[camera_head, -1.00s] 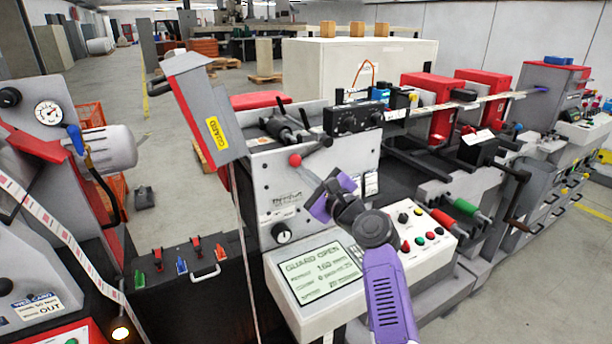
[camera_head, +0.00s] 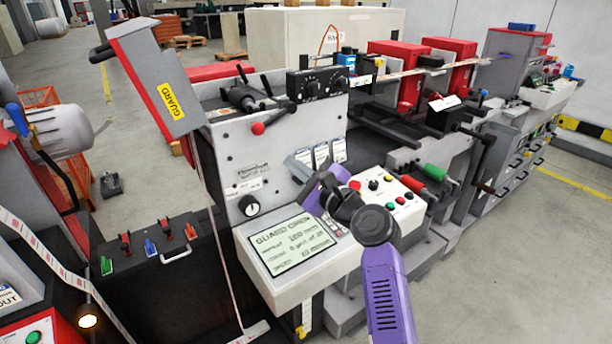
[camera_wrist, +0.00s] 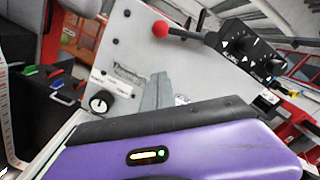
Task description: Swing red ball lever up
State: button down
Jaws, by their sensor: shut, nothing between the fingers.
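The red ball (camera_head: 258,128) sits at the lower left end of a short dark lever on the upper part of the light grey machine panel (camera_head: 236,160). The rod slopes up to the right from the ball. In the wrist view the red ball (camera_wrist: 160,29) is at top centre, with its rod running right. My gripper (camera_head: 299,165) is purple with grey fingers, in front of the panel, below and right of the ball. In the wrist view my gripper's fingers (camera_wrist: 155,95) are together and empty, pointing up below the ball. They look apart from it.
A tilted guard (camera_head: 160,85) with a yellow label stands at upper left of the panel. A display (camera_head: 290,240) reading "GUARD OPEN" and a button panel (camera_head: 385,195) lie below. A black dial box (camera_head: 318,84) is right of the lever. A black knob (camera_head: 249,205) sits low on the panel.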

jog(key=shift+v, duration=2.1)
jog(key=shift+a, duration=0.1)
